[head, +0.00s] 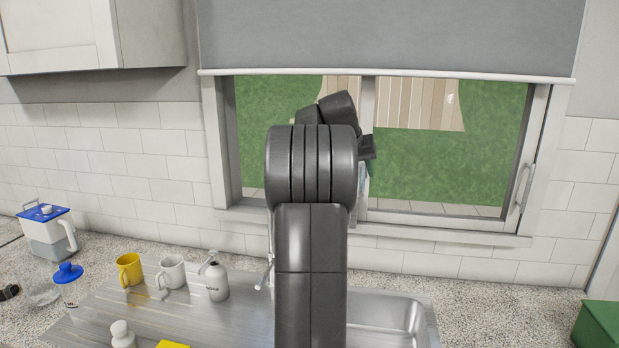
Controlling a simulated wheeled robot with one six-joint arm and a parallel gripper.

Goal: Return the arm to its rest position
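My arm stands raised in the middle of the head view, over the sink and in front of the window. Its thick dark links hide most of what lies behind them. My gripper (367,150) shows only in part behind the upper link, at about the height of the lower window. Its fingers are mostly hidden, so I cannot tell whether it is open or shut, or whether it holds anything.
The metal sink (412,318) lies below the arm. A yellow mug (129,270), a grey mug (172,272) and a soap bottle (215,280) stand on its drainboard. A blue-lidded pitcher (48,236) stands far left, a green box (598,328) far right.

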